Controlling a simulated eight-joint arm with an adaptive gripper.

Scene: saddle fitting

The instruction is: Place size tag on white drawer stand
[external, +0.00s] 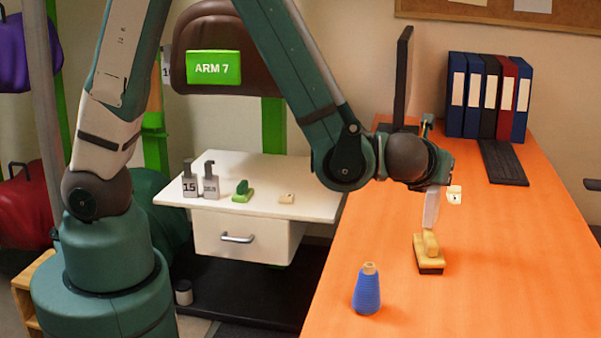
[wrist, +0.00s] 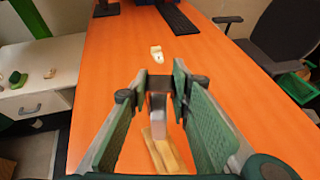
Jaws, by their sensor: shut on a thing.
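My gripper (external: 434,190) is over the orange desk, pointing down, shut on a pale grey plate that looks like a size tag (external: 431,211). In the wrist view the tag (wrist: 158,108) sits between the green finger pads of the gripper (wrist: 160,88); no number is readable on it. The white drawer stand (external: 320,207) is left of the desk, well to the left of my gripper. On its top stand two grey hooked tags, one marked 15 (external: 190,185) and another (external: 210,186). In the wrist view the stand (wrist: 60,75) shows at the left edge.
A wooden brush (external: 430,255) is just below the held tag; I cannot tell whether they touch. A blue thread cone (external: 367,290) stands nearer. A cream block (external: 454,195) lies beyond. The stand also bears a green item (external: 243,192) and a small cream block (external: 286,198); its front right top is bare.

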